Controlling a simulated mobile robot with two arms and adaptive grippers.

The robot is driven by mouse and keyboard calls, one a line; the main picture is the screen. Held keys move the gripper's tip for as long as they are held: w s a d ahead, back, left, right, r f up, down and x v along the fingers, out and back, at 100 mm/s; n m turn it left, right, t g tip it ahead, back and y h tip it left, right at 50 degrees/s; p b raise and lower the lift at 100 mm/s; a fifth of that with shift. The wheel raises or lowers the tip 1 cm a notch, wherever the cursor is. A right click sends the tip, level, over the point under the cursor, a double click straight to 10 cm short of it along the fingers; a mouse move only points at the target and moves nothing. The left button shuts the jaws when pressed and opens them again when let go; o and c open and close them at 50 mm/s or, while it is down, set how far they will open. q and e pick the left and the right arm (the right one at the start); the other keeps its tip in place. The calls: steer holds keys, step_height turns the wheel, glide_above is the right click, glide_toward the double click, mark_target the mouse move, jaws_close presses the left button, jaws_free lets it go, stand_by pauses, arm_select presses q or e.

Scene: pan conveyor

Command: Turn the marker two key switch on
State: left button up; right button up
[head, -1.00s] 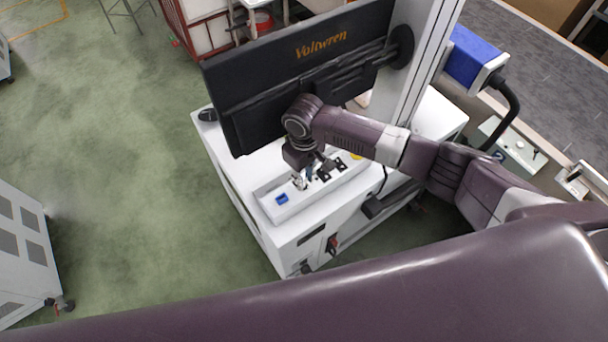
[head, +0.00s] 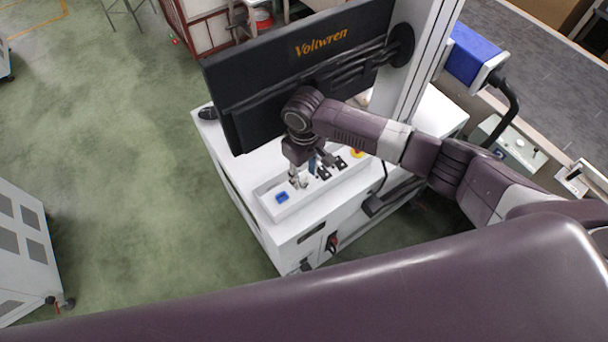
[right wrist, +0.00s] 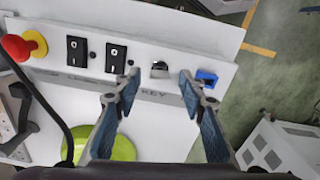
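The key switch (right wrist: 160,69) is a small metal and dark piece on the sloped white control panel (right wrist: 55,50), above a printed word KEY. It sits between the blue button and a black rocker switch. My right gripper (right wrist: 158,78) is open, with its two fingertips on either side of the key switch in the right wrist view. I cannot tell whether they touch it. In the head view my right gripper (head: 301,178) is low over the panel beside the blue button, and the key switch is hard to make out there. My left gripper is not in view.
The blue button (right wrist: 206,77) is close to the right fingertip. Two black rocker switches (right wrist: 116,57) and a red emergency button (right wrist: 15,47) on yellow lie to the left. A black monitor (head: 300,75) stands behind the panel. A green round object (right wrist: 123,149) shows below.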

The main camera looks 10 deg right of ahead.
step_height(320, 180, up, 11)
steer(key=shift+f, duration=0.15)
stand_by(0.5)
